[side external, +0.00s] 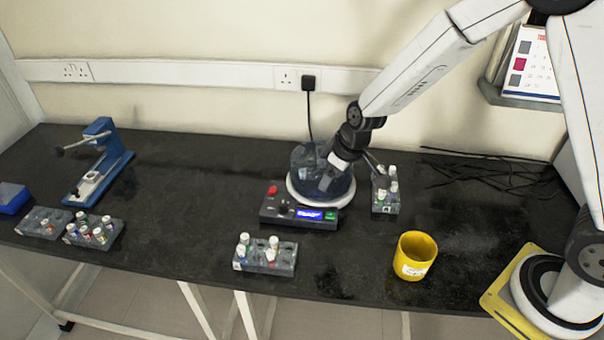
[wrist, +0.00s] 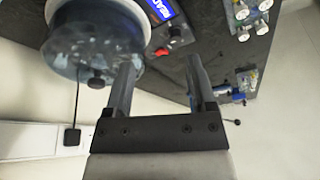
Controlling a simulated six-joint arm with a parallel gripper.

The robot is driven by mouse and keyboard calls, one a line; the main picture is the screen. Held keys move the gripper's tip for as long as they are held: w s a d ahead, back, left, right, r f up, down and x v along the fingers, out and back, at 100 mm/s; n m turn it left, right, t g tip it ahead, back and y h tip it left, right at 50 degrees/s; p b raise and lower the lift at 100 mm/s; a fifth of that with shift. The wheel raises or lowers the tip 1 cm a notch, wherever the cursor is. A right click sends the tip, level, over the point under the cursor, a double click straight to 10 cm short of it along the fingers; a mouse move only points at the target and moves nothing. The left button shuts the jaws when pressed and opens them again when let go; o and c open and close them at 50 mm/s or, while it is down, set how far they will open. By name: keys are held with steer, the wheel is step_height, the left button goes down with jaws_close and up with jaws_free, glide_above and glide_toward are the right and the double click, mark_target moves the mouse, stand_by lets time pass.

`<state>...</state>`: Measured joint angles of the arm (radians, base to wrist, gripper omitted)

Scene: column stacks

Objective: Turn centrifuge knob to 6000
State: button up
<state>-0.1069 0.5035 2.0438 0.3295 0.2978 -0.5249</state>
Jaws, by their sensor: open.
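The centrifuge (side external: 320,188) stands on the dark bench, with a dark see-through lid and a pale rim. Its control panel (side external: 299,214) faces the front edge, with a red button (side external: 272,190), a small dark knob (side external: 284,208), a lit blue display and a green patch. The number on the display is too small to read. My gripper (side external: 327,164) is at the lid in the side view; its fingers are hard to make out there. In the wrist view my gripper (wrist: 160,66) is open and empty, with the lid (wrist: 95,35) to its left and the panel (wrist: 168,25) beyond the fingertips.
A tube rack (side external: 385,200) stands close right of the centrifuge, another rack (side external: 264,259) in front. A yellow cup (side external: 415,255) is at the front right. A blue stand (side external: 102,160) and two more racks are at the left. The bench between them and the centrifuge is clear.

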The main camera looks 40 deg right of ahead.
steer(key=n, duration=0.2)
glide_toward(283, 203)
steer(key=f, duration=0.2)
steer(key=shift+d+t+y, duration=0.15)
steer(key=shift+t+y, duration=0.15)
steer(key=shift+y, duration=0.1)
steer(key=shift+f, duration=0.1)
steer(key=shift+x, duration=3.75)
jaws_close()
